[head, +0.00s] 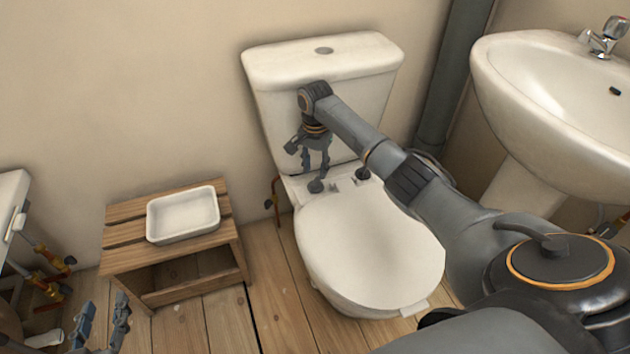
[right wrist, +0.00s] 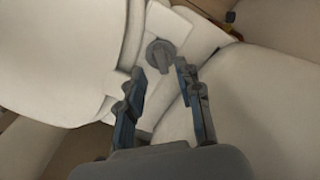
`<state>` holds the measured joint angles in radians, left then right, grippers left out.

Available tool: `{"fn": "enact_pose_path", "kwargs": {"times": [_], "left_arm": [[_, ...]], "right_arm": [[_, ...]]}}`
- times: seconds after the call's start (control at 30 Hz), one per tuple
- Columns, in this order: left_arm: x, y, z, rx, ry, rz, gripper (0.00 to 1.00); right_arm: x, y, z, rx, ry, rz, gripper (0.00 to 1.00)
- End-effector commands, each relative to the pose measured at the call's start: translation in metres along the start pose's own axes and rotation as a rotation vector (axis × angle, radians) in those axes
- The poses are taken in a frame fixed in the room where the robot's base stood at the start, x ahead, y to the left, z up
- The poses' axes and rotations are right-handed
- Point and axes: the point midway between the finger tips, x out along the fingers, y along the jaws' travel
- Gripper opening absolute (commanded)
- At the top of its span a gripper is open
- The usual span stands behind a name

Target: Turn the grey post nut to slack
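A grey post nut (head: 316,186) with a winged top sits on the white ledge behind the toilet seat. In the right wrist view the nut (right wrist: 160,55) shows just beyond and between the fingertips. My right gripper (head: 314,170) points down over it from in front of the cistern. It is open, with a finger on either side (right wrist: 160,72); I see no grip on the nut. A second dark nut (head: 362,174) sits further right on the ledge, beside my arm. My left gripper (head: 103,312) is open and empty at the lower left.
The cistern (head: 280,108) rises behind the ledge, and the closed toilet lid (head: 365,245) lies in front. A wooden stool (head: 125,258) with a white tray (head: 183,240) stands left. A basin (head: 550,110) is at right. Pipes run at far left; the floor between stool and toilet is clear.

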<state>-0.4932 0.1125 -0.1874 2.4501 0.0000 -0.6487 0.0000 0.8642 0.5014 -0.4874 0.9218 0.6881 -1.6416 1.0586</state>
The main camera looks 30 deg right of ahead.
Motion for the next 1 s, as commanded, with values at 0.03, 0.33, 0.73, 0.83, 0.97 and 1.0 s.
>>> {"fn": "enact_pose_path", "kwargs": {"times": [0.03,0.33,0.73,0.83,0.97,1.0], "left_arm": [[0.002,0.002,-0.008,-0.001,0.058,0.004,0.4],[-0.002,0.009,-0.062,-0.005,0.35,0.021,0.4],[-0.008,0.011,-0.08,-0.007,0.444,0.026,0.4],[-0.008,0.011,-0.08,-0.007,0.443,0.026,0.4],[-0.008,0.011,-0.08,-0.007,0.442,0.026,0.4],[-0.008,0.011,-0.08,-0.007,0.442,0.026,0.4]], "right_arm": [[0.01,0.001,0.0,0.0,-0.001,0.002,0.35],[0.038,0.0,0.001,0.0,-0.001,0.0,0.35],[0.045,0.0,0.0,0.0,0.0,0.0,0.35],[0.045,0.0,0.0,0.0,0.0,0.0,0.35],[0.045,0.0,0.0,0.0,0.0,0.0,0.08],[0.045,0.0,0.0,0.0,0.0,0.0,0.0]]}}
